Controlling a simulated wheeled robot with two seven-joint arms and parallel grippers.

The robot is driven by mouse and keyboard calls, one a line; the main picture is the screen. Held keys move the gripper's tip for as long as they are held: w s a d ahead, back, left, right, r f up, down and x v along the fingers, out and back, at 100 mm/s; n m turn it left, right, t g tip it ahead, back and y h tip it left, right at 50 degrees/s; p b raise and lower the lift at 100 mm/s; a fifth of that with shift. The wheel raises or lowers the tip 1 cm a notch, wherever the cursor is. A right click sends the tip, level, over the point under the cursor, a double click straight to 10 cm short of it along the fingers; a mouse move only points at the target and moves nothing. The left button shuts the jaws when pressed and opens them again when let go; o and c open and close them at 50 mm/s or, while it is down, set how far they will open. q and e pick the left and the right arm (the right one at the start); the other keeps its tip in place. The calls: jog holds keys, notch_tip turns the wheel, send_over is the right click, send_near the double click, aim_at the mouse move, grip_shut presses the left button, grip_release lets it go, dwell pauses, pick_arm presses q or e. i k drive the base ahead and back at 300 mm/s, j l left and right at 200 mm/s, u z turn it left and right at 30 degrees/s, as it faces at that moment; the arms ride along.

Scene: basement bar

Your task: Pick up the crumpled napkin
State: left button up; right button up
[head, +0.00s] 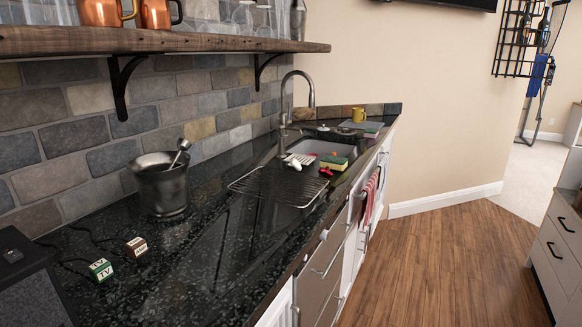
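I cannot make out a crumpled napkin for certain. A small white object (295,164) lies by the near side of the sink, next to the rack; it is too small to tell whether it is the napkin. Neither of my grippers is in view.
A dark counter (225,240) runs along the brick wall. The wooden floor (430,262) at right is clear.

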aim_at(295, 162)
jog(key=i+l+u, duration=0.3)
jog(key=i+l, duration=0.2)
jog(key=l, duration=0.25)
jog(key=i+l+u, duration=0.2)
jog(key=l, duration=0.2)
jog(key=i+l+u, duration=0.15)
jog(key=l, duration=0.3)
jog(key=i+l+u, duration=0.15)
jog(key=l, duration=0.3)
jog(key=i+l+u, duration=0.15)
jog(key=l, duration=0.35)
jog(key=i+l+u, duration=0.15)
jog(key=l, duration=0.35)
jog(key=i+l+u, duration=0.15)
jog(key=l, duration=0.35)
jog(key=k, duration=0.05)
